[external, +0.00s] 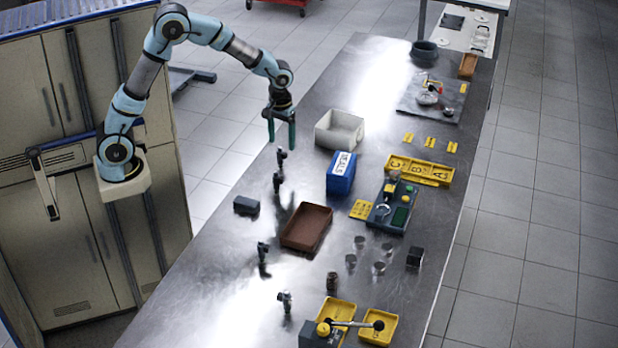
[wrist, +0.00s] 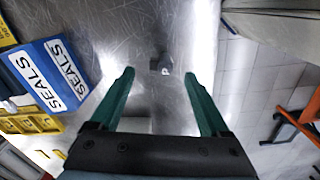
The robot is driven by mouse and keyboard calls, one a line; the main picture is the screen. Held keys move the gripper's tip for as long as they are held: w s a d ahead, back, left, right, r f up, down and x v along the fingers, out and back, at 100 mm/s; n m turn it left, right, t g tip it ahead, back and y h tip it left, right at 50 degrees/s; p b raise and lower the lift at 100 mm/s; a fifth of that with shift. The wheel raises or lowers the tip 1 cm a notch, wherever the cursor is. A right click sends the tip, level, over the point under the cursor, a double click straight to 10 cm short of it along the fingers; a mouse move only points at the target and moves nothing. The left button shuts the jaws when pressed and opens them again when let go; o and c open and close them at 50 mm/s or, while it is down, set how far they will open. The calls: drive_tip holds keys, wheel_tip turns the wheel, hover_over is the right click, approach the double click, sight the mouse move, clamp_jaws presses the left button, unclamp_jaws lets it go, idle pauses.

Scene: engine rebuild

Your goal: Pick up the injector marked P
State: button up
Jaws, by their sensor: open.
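Several small dark grey injectors stand on the steel bench in the external view: one at the far end of the row (external: 281,157), one just nearer (external: 277,182), one in the middle (external: 263,252) and one at the near end (external: 285,300). No letter can be read on any, so I cannot tell which is marked P. My gripper (external: 281,132) is open and empty, pointing down above the far end of the row. In the wrist view its green fingers (wrist: 159,74) are spread, and one injector (wrist: 163,65) shows between and beyond their tips, apart from them.
A blue SEALS box (external: 341,173), a white bin (external: 339,130) and a brown tray (external: 306,227) stand right of the injectors. A small dark block (external: 246,205) lies near the left edge. Bare steel surrounds the injectors.

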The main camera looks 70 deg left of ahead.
sight(281, 148)
drive_tip(key=shift+a+f+p, duration=0.1)
drive_tip(key=shift+f+p, duration=0.55)
drive_tip(key=shift+f, duration=1.45)
drive_tip(key=shift+c, duration=0.2)
clamp_jaws()
